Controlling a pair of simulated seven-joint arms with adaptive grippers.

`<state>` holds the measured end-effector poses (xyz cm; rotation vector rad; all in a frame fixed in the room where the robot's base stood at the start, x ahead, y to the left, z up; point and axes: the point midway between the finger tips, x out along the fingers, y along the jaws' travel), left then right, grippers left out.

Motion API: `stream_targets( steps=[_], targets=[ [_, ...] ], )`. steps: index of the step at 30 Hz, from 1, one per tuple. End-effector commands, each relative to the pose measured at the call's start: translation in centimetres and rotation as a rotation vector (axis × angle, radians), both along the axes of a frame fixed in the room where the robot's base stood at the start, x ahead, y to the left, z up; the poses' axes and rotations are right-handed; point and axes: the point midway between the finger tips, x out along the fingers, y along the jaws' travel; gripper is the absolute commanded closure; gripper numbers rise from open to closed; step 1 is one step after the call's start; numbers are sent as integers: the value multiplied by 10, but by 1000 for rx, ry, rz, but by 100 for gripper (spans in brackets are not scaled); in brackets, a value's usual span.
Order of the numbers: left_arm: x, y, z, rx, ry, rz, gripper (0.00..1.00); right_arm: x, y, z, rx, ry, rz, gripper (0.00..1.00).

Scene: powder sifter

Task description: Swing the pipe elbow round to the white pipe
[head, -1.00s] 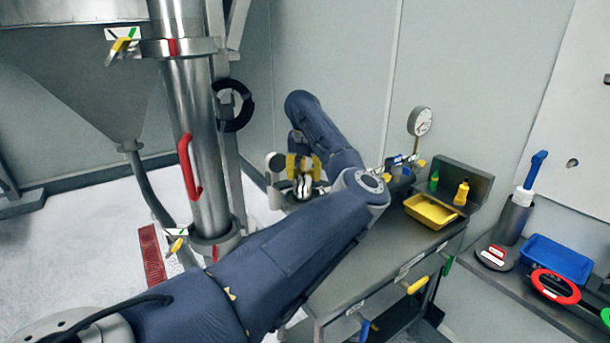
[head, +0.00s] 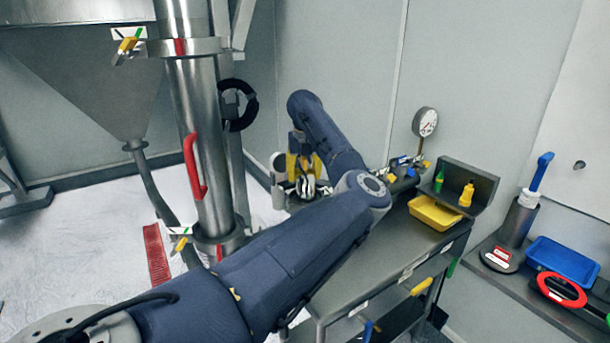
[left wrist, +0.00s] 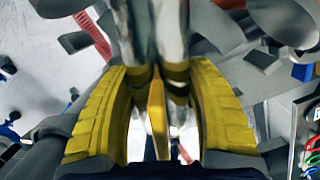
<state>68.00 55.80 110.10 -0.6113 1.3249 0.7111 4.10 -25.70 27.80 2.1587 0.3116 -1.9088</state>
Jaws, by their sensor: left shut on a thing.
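My left gripper (head: 304,168), with yellow fingers, is at the back end of the grey bench. My right gripper is not in view.
A tall steel column (head: 205,150) with a red handle (head: 193,165) stands left of the gripper. On the bench are a pressure gauge (head: 425,122), a yellow tray (head: 434,213) and small bottles. A blue tray (head: 560,260) lies at right. A wall is behind.

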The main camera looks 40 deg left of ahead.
Motion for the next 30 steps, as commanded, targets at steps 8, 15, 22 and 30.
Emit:
stream_targets(
  steps=[8,15,22,30],
  targets=[
    [0,0,1,0,-1,6,93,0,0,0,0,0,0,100],
    [-5,4,1,1,-1,101,93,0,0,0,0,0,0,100],
    [-8,6,1,1,-1,161,93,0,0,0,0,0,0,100],
    [-8,6,1,1,-1,168,93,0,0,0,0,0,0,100]
  ],
)
